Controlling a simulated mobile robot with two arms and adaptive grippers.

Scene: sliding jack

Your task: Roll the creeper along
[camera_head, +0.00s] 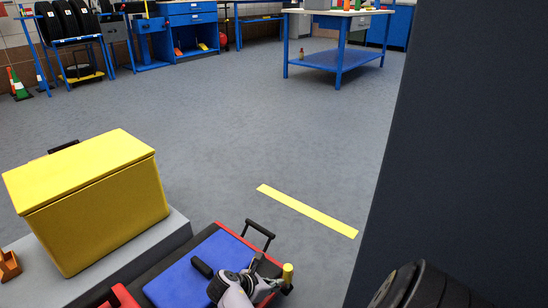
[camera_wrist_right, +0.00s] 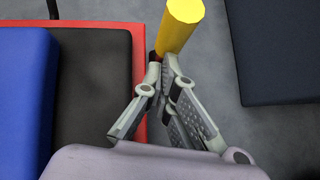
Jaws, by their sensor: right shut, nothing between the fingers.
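The creeper (camera_head: 190,280) is low at the bottom of the head view, with a blue pad, a black surround and a red edge. Its blue pad (camera_wrist_right: 22,95) and red edge also show at the left of the right wrist view. A short yellow post (camera_head: 288,273) stands at its right side; it shows large in the right wrist view (camera_wrist_right: 180,25). My right gripper (camera_head: 272,284) is shut and empty, its fingertips (camera_wrist_right: 160,78) close by the lower end of the post. I cannot tell whether they touch it. My left gripper is out of view.
A yellow box (camera_head: 90,215) stands on a grey platform (camera_head: 175,235) at left. A large dark panel (camera_head: 465,140) fills the right side. A yellow floor strip (camera_head: 306,210) lies ahead on open grey floor. A blue table (camera_head: 340,62) and tyre rack (camera_head: 75,45) stand farther back.

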